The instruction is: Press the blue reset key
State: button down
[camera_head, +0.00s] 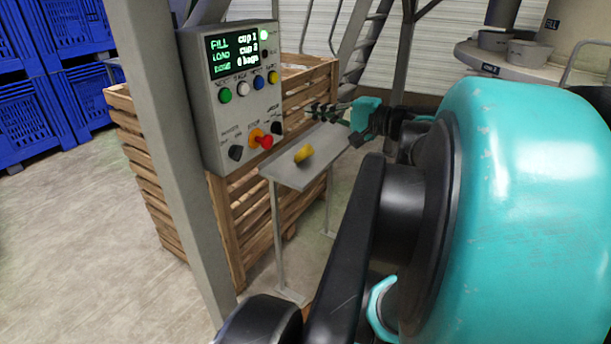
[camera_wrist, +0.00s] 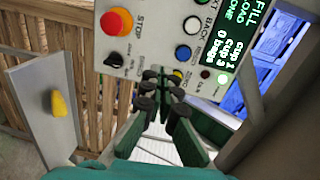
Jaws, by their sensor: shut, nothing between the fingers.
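The blue reset key (camera_head: 258,82) is a round button in the row on the grey control panel (camera_head: 205,140), between the white button and the yellow button. In the wrist view the blue key (camera_wrist: 183,53) shows uncovered, just beyond my fingertips. My gripper (camera_head: 312,109) is shut and empty, pointing at the panel from its right, lower than the blue key in the head view. In the wrist view my gripper (camera_wrist: 163,80) shows its dark fingertips close together below the blue key. I see no contact with the key; the exact gap is hard to tell.
A green button (camera_head: 225,95), white button (camera_head: 243,89), yellow button (camera_head: 273,77) and red stop knob (camera_head: 265,141) share the panel, below a lit screen (camera_head: 236,51). A small shelf (camera_head: 325,165) bears a yellow object (camera_head: 303,153). A wooden crate (camera_head: 300,85) stands behind.

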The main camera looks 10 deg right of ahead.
jog(key=s+f+n+g+h, duration=0.2)
jog(key=s+f+h, duration=0.1)
jog(key=f, duration=0.9)
jog(key=s+f+n+g+h, duration=0.2)
jog(key=s+f+g+h, duration=0.1)
jog(key=f, duration=0.9)
jog(key=shift+d+f+h, duration=0.15)
jog(key=shift+d+h, duration=0.1)
jog(key=shift+h, duration=0.45)
jog(key=s+d+f+n+g+h, duration=0.1)
jog(key=s+d+f+n+h, duration=0.2)
jog(key=d+f+h, duration=0.3)
notch_tip(320, 180, down, 3)
jog(key=shift+s+d+f, duration=0.1)
jog(key=shift+s+d, duration=0.6)
jog(key=shift+d, duration=0.5)
